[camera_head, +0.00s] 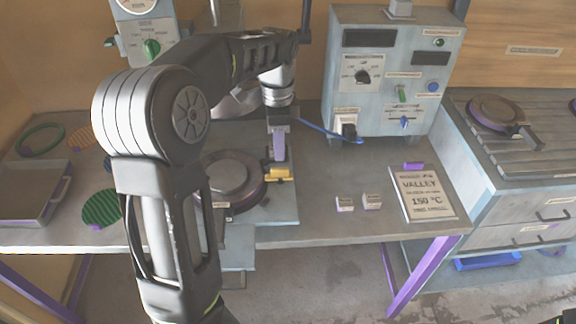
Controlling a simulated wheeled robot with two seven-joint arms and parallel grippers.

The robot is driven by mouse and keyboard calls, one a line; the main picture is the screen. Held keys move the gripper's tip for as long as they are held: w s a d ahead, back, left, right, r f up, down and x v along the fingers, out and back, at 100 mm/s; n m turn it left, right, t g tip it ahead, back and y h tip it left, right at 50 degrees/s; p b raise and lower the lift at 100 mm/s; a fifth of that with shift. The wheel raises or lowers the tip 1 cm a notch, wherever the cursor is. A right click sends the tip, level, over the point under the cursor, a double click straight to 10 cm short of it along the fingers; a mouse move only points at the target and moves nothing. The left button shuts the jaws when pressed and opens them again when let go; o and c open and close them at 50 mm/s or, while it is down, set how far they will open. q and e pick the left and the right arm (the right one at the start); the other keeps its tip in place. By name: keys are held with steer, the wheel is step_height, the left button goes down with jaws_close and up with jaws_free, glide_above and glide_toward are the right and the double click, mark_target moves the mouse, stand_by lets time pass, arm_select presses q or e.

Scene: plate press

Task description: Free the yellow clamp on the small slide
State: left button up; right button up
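The yellow clamp (281,174) is a small block at the right side of the round dark press plate (232,180), on the grey base on the bench. My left gripper (279,160) points down right above the clamp, its fingertips close to it. I cannot tell whether they touch it, and the gap between the fingers does not show from this angle. The small slide under the clamp is not clearly told apart. My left arm crosses the picture and hides part of the press.
A control box (392,75) with knobs stands behind on the right, with a blue cable near my gripper. A sign card (423,193) and two small white blocks lie on the bench. A tray (32,192) and coloured discs are at left.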

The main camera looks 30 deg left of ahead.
mark_target(280, 168)
arm_select(q)
steer(key=shift+d, duration=0.1)
step_height(280, 168, down, 8)
steer(key=shift+r+p, duration=0.1)
steer(key=shift+p, duration=0.3)
steer(key=shift+c, duration=0.5)
jaws_close()
